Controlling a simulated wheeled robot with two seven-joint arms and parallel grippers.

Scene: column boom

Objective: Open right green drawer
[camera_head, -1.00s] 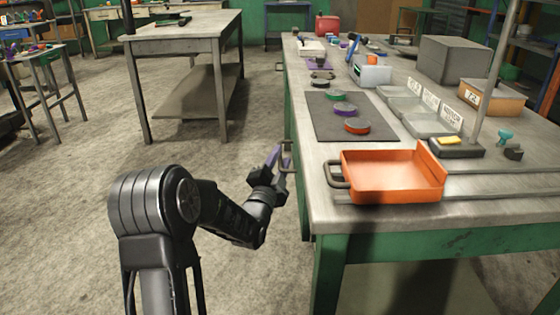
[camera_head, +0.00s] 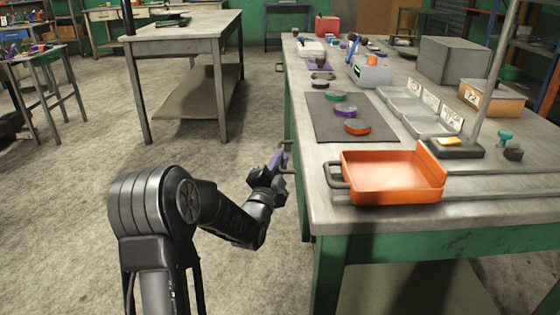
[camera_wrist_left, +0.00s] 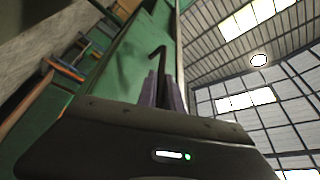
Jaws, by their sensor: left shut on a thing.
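The green bench front (camera_head: 333,262) lies below the worktop, and a dark metal handle (camera_head: 289,157) sticks out from its left side. My left gripper (camera_head: 277,160) is at this handle, with its purple fingers against it. In the left wrist view, the fingers (camera_wrist_left: 162,92) are close together around the handle (camera_wrist_left: 157,55), whose bent end shows above them. A green panel (camera_wrist_left: 122,62) lies behind it. The drawer front is seen too steeply in the head view to tell whether it stands out from the bench. My right gripper is not in view.
On the worktop (camera_head: 315,205), an orange tray (camera_head: 385,180) with a handle sits near the front edge. A dark mat (camera_head: 325,125) with several round pieces lies behind it. Another table (camera_head: 180,45) stands at the back left.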

